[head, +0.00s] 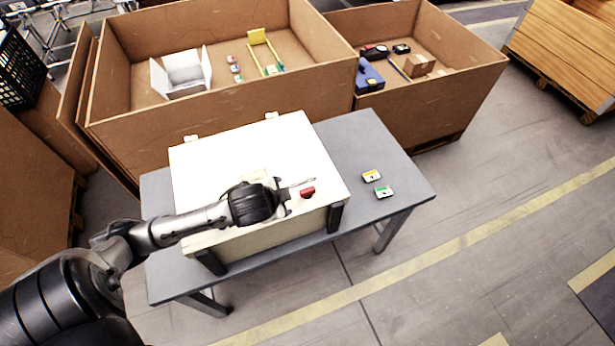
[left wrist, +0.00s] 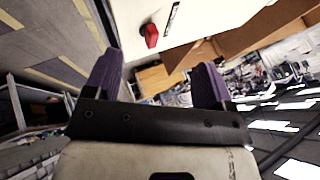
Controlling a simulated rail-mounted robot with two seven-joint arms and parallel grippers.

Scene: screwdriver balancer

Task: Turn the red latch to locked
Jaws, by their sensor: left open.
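The red latch (head: 307,192) sits near the right end of the cream-coloured box (head: 225,160) on the grey table. In the left wrist view the red latch (left wrist: 150,36) shows beyond and between the fingertips, beside a dark marking on the pale panel. My left gripper (head: 297,190) is over the box, close to the latch on its left. In the left wrist view its two purple fingers (left wrist: 158,75) are spread with nothing between them. I cannot tell which way the latch is set. My right gripper is not in view.
Two small labelled blocks (head: 377,184) lie on the grey table (head: 350,135) right of the box. Large cardboard bins (head: 290,98) stand behind the table, holding a white open box (head: 182,73) and several small items. Floor in front is clear.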

